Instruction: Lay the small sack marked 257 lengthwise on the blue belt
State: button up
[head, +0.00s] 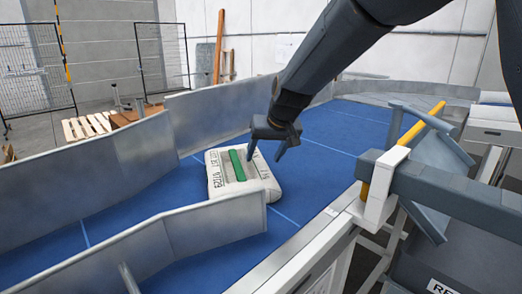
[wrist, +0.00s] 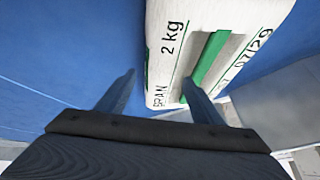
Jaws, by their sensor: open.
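A small pale sack (head: 221,175) with dark print and a green strip lies flat on the blue belt (head: 330,130), between metal side guides. In the wrist view the sack (wrist: 165,55) shows "BRAN", "2 kg" and "07/29"; I cannot read 257 on it. My gripper (head: 264,158) is open, fingers down, just above the sack's right side in the head view. In the wrist view my gripper (wrist: 158,78) has one finger over bare belt beside the sack and the other near the green strip. Nothing is held; I cannot tell whether a finger touches the sack.
A metal guide (head: 215,225) stands close in front of the sack, and another guide (head: 205,115) runs behind it. A grey diverter with a yellow bar (head: 405,145) stands at the right. The belt is clear to the right of and behind the sack.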

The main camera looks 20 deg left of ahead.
aim_at(261, 161)
jog(key=shift+p+x, duration=0.8)
jog(key=shift+x, duration=1.9)
grip_shut()
jog(key=shift+c, duration=1.9)
grip_release()
jog(key=c, duration=0.8)
jog(key=shift+o, duration=0.2)
jog(key=shift+w+d+r+b, duration=0.15)
jog(key=shift+w+d+b, duration=0.55)
jog(key=shift+w, duration=0.85)
jog(key=shift+w+d+r+b, duration=0.15)
jog(key=shift+w+d+b, duration=0.55)
jog(key=shift+w, duration=0.85)
jog(key=shift+w+d+r+b, duration=0.15)
jog(key=shift+w+d+b, duration=0.55)
jog(key=shift+w, duration=0.85)
jog(key=shift+s+d+m+t+h+p, duration=0.1)
jog(key=shift+m+t+h+p, duration=0.55)
jog(key=shift+m+p, duration=2.2)
jog(key=n+p, duration=0.2)
jog(key=shift+p, duration=0.4)
